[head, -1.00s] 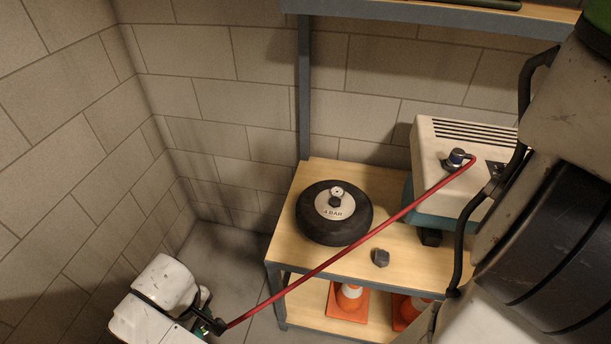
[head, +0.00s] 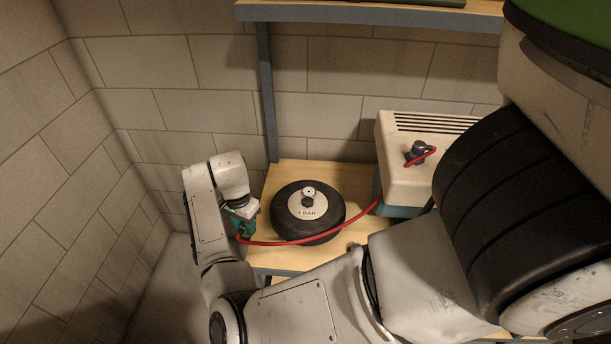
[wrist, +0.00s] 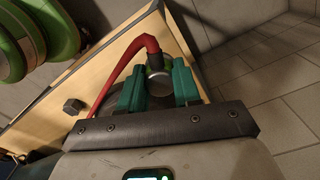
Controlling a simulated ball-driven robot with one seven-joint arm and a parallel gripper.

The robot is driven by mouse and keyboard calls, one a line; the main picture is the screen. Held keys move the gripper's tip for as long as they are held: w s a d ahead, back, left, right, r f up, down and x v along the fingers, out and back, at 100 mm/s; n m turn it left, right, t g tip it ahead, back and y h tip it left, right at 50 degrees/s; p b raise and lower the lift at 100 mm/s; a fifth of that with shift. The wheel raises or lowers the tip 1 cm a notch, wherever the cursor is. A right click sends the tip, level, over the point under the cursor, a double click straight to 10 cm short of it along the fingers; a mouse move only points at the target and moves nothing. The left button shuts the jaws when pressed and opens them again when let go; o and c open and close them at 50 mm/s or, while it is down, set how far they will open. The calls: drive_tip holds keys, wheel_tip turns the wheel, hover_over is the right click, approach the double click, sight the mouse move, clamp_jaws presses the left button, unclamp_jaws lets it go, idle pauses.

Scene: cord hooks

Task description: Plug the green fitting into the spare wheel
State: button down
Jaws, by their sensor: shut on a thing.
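The spare wheel (head: 284,218) lies flat on the wooden shelf in the head view, a black tyre with a pale hub marked "4 BAR" and a small valve (head: 309,192) on top. My gripper (head: 242,226) is just left of the wheel, apart from it. In the wrist view its green jaws (wrist: 157,88) are shut on the end fitting (wrist: 155,63) of the red hose (wrist: 127,50). The hose runs in front of the wheel to the compressor.
The cream and teal compressor (head: 398,172) stands right of the wheel. A dark nut-like block (wrist: 73,105) lies on the shelf top (wrist: 122,50). A grey post (head: 267,95) rises behind the wheel, and an upper shelf (head: 370,14) overhangs. Block walls close the left and back.

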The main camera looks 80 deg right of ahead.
drive_tip(key=s+d+r+m, duration=0.2)
drive_tip(key=s+d+m, duration=0.55)
drive_tip(key=d, duration=0.35)
drive_tip(key=r+m+p, duration=0.1)
drive_tip(key=r+m, duration=0.1)
drive_tip(key=m, duration=0.4)
hover_over(307, 200)
drive_tip(key=shift+s+a+f, duration=0.1)
drive_tip(key=shift+s, duration=0.1)
drive_tip(key=shift+f, duration=0.2)
drive_tip(key=shift+f+b, duration=2.35)
drive_tip(key=shift+f, duration=0.4)
drive_tip(key=shift+w+f, duration=0.1)
drive_tip(key=shift+f, duration=0.4)
drive_tip(key=c, duration=0.7)
unclamp_jaws()
drive_tip(key=shift+r, duration=0.1)
